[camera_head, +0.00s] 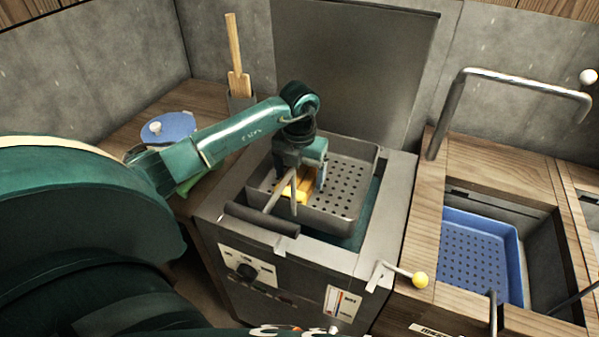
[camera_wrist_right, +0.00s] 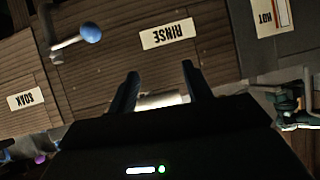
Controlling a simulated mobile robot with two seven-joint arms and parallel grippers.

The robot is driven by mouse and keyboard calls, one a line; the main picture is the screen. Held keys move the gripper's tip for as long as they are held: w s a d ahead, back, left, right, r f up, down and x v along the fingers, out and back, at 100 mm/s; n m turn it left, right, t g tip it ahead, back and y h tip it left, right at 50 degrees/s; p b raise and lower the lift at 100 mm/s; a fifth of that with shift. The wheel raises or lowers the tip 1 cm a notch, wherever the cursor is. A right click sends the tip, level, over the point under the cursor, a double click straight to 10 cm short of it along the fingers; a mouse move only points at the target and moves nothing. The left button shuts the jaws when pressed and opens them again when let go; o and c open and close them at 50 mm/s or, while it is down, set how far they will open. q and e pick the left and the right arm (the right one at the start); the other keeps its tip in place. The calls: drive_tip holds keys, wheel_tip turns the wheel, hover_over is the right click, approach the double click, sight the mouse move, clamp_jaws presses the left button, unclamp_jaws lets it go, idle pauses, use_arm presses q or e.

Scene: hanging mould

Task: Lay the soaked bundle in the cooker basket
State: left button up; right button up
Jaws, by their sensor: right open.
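The yellow bundle (camera_head: 302,190) is inside the perforated grey cooker basket (camera_head: 345,227), at the basket's left side. My left gripper (camera_head: 300,180) reaches down into the basket right at the bundle and hides part of it. I cannot tell whether its fingers are closed on the bundle or only beside it. The basket sits in the open cooker, with its dark handle (camera_head: 262,219) over the front edge. In the right wrist view my right gripper (camera_wrist_right: 160,88) is open, with nothing seen held between its fingers, above the wooden front marked RINSE.
The cooker's raised lid (camera_head: 350,70) stands behind the basket. To the right, a blue perforated basket (camera_head: 478,255) sits in a wooden tank under a bent metal bar (camera_head: 520,82). A yellow-knobbed lever (camera_head: 419,280) sticks out at the cooker's front right. A blue lid (camera_head: 172,127) lies on the left counter.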

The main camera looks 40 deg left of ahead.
sight(299, 175)
use_arm(q)
drive_tip(key=shift+o, duration=0.3)
drive_tip(key=shift+r, duration=0.6)
wheel_tip(299, 175, up, 11)
